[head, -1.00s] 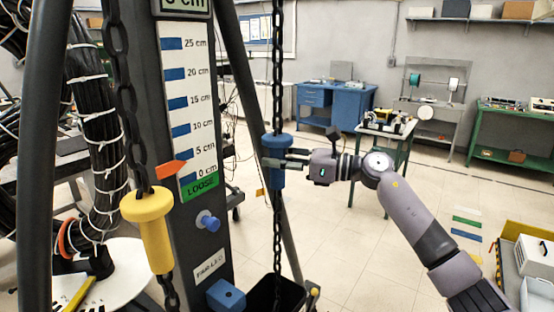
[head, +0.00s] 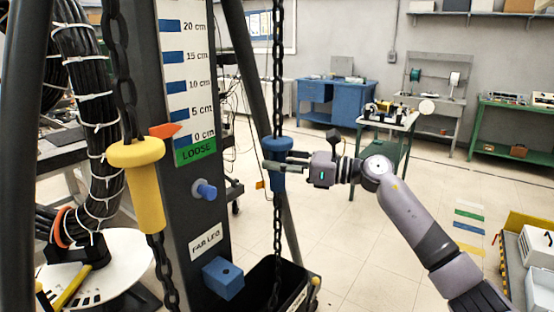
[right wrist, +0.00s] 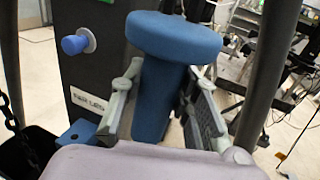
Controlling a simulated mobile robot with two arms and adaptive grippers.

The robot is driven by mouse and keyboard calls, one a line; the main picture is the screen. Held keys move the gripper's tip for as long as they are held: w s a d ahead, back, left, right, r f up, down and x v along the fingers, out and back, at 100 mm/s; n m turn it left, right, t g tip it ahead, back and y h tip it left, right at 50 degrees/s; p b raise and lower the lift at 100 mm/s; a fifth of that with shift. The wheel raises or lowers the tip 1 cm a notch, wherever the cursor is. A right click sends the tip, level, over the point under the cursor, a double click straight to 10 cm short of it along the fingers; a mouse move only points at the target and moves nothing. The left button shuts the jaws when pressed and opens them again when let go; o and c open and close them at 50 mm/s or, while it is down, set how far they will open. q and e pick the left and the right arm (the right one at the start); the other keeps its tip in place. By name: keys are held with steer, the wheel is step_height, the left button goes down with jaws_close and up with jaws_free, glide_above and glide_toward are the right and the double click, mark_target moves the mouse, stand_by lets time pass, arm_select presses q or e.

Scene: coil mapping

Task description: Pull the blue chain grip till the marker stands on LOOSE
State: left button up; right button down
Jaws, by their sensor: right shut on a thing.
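The blue chain grip (head: 279,184) hangs on the dark chain (head: 278,60) right of the grey column. My right gripper (head: 277,167) is shut on it from the right, below its wide top. In the right wrist view the fingers lie on both sides of the blue grip (right wrist: 155,100), under its round flange. The orange marker (head: 163,131) points right at the scale (head: 174,70), slightly above the 0 cm mark. The green LOOSE field (head: 195,150) lies just below the marker's tip. My left gripper is not in view.
A yellow grip (head: 145,190) hangs on another chain left of the column. A blue knob (head: 204,189) and a blue block (head: 223,278) stick out from the column. A black bin (head: 262,285) stands under the blue grip's chain.

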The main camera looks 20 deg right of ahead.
step_height(320, 180, down, 12)
steer(key=b, duration=0.7)
steer(key=shift+r+b, duration=0.15)
steer(key=shift+b, duration=0.25)
steer(key=shift+r, duration=0.1)
steer(key=c, duration=1.6)
jaws_free()
steer(key=o, duration=0.4)
steer(key=shift+r, duration=0.15)
steer(key=v, duration=1.2)
